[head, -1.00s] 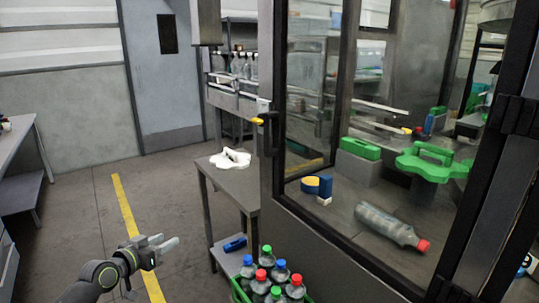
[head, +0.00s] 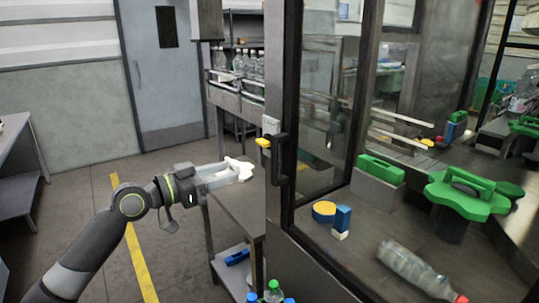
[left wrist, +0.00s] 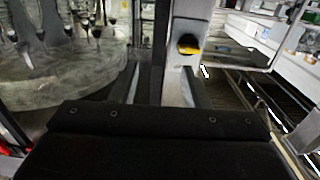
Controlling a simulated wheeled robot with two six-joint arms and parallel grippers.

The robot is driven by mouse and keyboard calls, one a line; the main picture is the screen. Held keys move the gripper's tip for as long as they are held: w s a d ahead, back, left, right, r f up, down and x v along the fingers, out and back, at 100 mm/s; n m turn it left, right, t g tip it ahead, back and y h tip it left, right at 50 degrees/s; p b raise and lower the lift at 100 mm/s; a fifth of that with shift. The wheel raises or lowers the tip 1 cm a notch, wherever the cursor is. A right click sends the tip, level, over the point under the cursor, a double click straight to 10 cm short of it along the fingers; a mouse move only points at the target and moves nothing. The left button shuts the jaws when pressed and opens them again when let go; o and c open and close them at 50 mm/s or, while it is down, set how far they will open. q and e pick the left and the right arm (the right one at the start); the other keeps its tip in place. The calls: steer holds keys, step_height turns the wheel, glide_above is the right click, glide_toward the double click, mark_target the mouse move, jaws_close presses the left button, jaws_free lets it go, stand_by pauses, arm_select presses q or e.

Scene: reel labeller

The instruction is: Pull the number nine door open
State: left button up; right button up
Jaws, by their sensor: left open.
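A glass door in a black frame (head: 293,85) stands at the right of the head view, and it looks shut. Its black upright handle (head: 278,162) is on the left side of the frame. I cannot read a number nine on it. My left gripper (head: 238,175) is open and empty, left of the handle and apart from it, with its fingers pointing right. In the left wrist view the gripper's two fingers (left wrist: 160,85) flank a dark upright strip; I cannot tell whether this is the handle or the frame. My right gripper is not in view.
A grey table (head: 228,215) stands below my left gripper. Behind the glass are green parts (head: 460,195) and a clear bottle (head: 415,268).

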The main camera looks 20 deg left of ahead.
mark_target(273, 158)
arm_select(q)
steer(key=p+x, duration=0.4)
steer(key=x, duration=0.8)
steer(key=shift+d+r, duration=0.15)
steer(key=shift+w+d+p, duration=0.3)
steer(key=shift+w, duration=0.1)
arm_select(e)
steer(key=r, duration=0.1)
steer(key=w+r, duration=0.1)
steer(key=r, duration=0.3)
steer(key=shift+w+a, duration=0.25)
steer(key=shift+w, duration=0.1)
arm_select(q)
jaws_close()
